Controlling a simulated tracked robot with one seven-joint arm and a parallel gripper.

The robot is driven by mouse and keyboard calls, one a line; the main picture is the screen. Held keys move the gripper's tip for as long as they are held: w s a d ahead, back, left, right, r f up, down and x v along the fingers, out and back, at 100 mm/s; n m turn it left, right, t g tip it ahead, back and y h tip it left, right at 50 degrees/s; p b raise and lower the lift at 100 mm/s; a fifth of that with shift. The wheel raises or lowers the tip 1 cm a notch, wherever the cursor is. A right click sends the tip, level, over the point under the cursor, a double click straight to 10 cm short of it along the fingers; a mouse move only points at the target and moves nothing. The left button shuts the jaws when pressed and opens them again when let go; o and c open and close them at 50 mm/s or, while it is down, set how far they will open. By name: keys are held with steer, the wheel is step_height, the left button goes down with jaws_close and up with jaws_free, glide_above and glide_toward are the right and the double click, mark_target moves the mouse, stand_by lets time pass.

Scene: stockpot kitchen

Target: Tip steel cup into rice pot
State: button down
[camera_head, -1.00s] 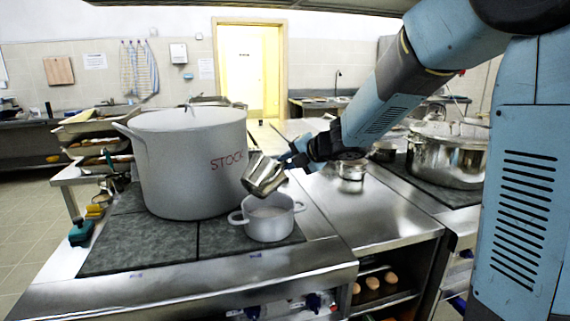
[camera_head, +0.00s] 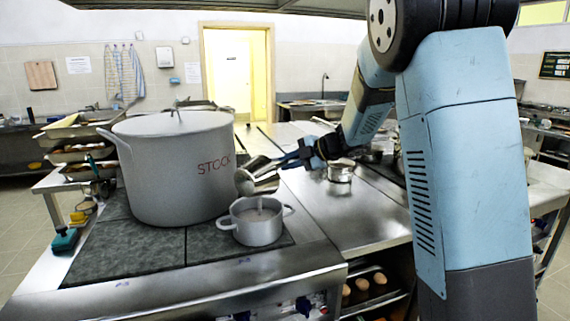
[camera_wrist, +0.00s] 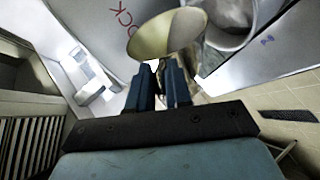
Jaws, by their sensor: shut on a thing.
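My gripper (camera_head: 285,162) is shut on the steel cup (camera_head: 264,183). The cup is held above the rice pot, tipped with its mouth towards the left and down. The rice pot (camera_head: 258,229) is a small pale two-handled pot standing on the dark hob, just right of the stockpot. A thin pale upright streak shows over the pot's opening; I cannot tell surely whether it is falling contents. In the wrist view my fingers (camera_wrist: 160,80) are close together, with the cup's pale yellowish mouth (camera_wrist: 165,36) beyond them. What is left inside the cup is unclear.
The large stockpot (camera_head: 172,175), marked STOCK, stands close to the cup's left. A small steel container (camera_head: 341,171) stands on the steel counter (camera_head: 335,212) to the right. Trays (camera_head: 80,128) are stacked at the left. The counter front is clear.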

steer(key=w+d+f+m+g+y, duration=0.2)
steer(key=w+d+m, duration=0.2)
steer(key=w, duration=0.1)
steer(key=shift+w+d+y, duration=0.2)
steer(key=shift+w+y, duration=0.1)
steer(key=shift+y, duration=0.1)
stand_by(0.4)
stand_by(0.4)
steer(key=shift+d+n, duration=0.1)
steer(key=shift+n, duration=0.5)
stand_by(0.5)
steer(key=shift+r, duration=0.15)
stand_by(1.1)
